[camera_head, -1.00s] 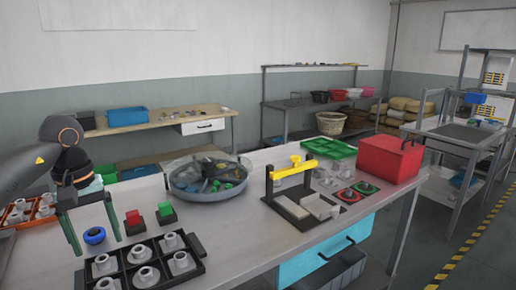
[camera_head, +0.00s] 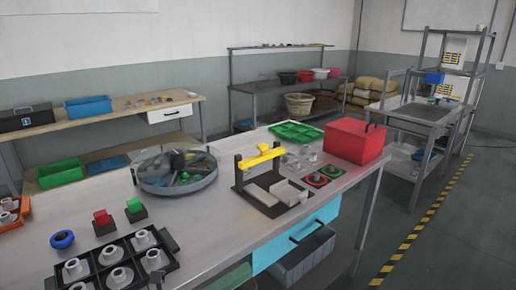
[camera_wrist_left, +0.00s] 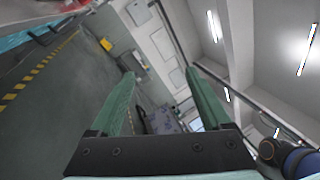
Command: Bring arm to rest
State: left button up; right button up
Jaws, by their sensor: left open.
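My left gripper (camera_wrist_left: 161,74) shows in the left wrist view. Its two green fingers stand wide apart, with nothing between them. The view past them is tilted and shows floor, wall and ceiling lights, and the fingers touch nothing there. In the head view I cannot clearly make out my left gripper or arm. My right gripper is in neither view.
The workbench (camera_head: 213,222) bears a black tray (camera_head: 172,264) of metal parts, a blue ring (camera_head: 62,240), a round basin (camera_head: 180,186), a yellow-topped press (camera_head: 258,157) and a red box (camera_head: 352,144). Open floor (camera_head: 440,240) lies to the right.

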pick_arm(q)
jog(key=s+a+f+n+t+y, duration=0.1)
jog(key=a+f+n+t+y, duration=0.15)
jog(key=f+n+y, duration=0.4)
jog(key=s+a+f+n+t+y+p, duration=0.1)
jog(key=a+f+n+y, duration=0.15)
jog(key=n, duration=0.65)
jog(key=s+a+f+n+t+y, duration=0.1)
jog(key=a+f+n+t+y, duration=0.2)
jog(key=f+n, duration=0.4)
jog(key=s+a+f+n+g+y, duration=0.4)
jog(key=s+f+n+g, duration=0.3)
jog(key=s+f+n, duration=0.4)
jog(key=s+a+p, duration=0.1)
jog(key=s, duration=0.2)
jog(key=shift+s+f, duration=0.3)
jog(key=shift+f, duration=0.1)
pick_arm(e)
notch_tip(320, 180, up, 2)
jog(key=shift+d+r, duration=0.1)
pick_arm(q)
jog(key=shift+g, duration=0.25)
jog(key=shift+c, duration=0.3)
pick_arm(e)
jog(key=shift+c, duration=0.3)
